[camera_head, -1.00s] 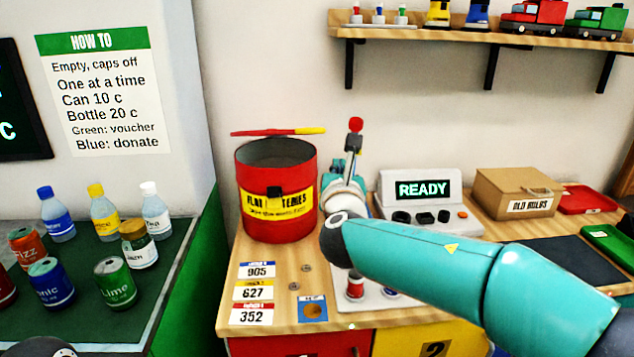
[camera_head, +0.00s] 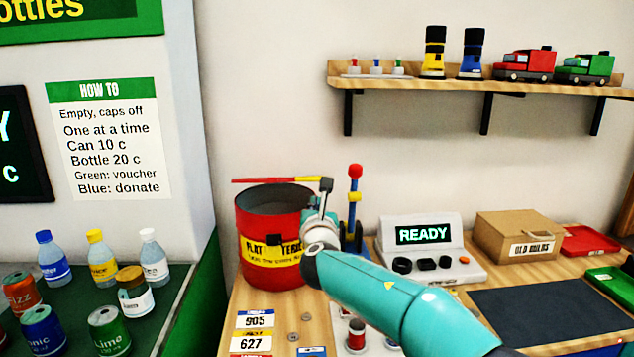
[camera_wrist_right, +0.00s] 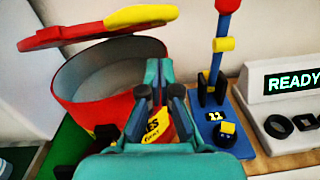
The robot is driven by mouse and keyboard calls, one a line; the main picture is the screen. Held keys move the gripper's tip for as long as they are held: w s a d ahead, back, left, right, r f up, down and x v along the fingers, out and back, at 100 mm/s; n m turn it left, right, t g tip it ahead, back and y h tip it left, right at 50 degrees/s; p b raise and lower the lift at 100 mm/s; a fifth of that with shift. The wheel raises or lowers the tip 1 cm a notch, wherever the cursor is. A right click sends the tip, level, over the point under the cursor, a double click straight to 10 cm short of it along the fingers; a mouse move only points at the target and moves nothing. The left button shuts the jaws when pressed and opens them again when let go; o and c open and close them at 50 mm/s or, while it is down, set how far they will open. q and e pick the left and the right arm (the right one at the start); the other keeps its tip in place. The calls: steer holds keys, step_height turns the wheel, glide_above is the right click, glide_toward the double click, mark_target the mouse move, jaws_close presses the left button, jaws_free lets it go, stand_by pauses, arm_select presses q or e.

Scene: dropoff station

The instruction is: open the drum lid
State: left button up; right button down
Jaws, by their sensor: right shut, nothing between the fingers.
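The red drum (camera_head: 262,228) stands on the wooden bench with a yellow battery label on its front. Its grey inside shows in the right wrist view (camera_wrist_right: 112,72). The red lid (camera_head: 270,181) with a yellow end is raised above the drum opening, seen nearly edge-on. In the right wrist view the lid (camera_wrist_right: 75,35) hangs over the far side of the rim with a gap below it. My right gripper (camera_head: 325,186) is shut and empty at the drum's right side, near the lid's yellow end; contact cannot be told. My left gripper is out of view.
A blue stand (camera_head: 354,225) with a red-topped post is close right of the drum. The grey READY console (camera_head: 440,262), a cardboard box (camera_head: 512,232) and a dark mat (camera_head: 545,308) are farther right. Bottles and cans stand on the green counter (camera_head: 178,290) at left.

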arm_select(q)
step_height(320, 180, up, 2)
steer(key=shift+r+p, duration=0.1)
steer(key=shift+p, duration=0.5)
arm_select(e)
steer(key=r, duration=0.3)
steer(key=shift+w+d+r, duration=0.1)
steer(key=shift+w+d, duration=0.1)
steer(key=shift+r, duration=0.15)
